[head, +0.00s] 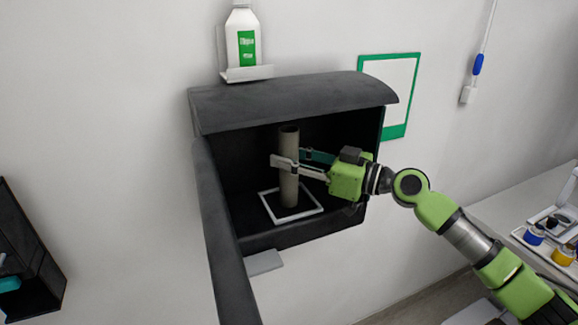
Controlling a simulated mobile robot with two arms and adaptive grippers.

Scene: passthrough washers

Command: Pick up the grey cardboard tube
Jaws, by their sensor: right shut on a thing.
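The grey cardboard tube (289,185) stands upright inside the dark wall box, within or over a white square frame (310,209) on the box floor. My right gripper (288,161) reaches in from the right and is shut on the tube at its upper half, one finger in front and the other behind it. Whether the tube's bottom touches the floor cannot be told.
The dark box (290,100) has a curved top and a door (225,235) swung open at the left. A white bottle (243,42) stands on a small shelf above. A counter (520,200) with small jars is at the right. Another dark box (25,255) hangs at the left.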

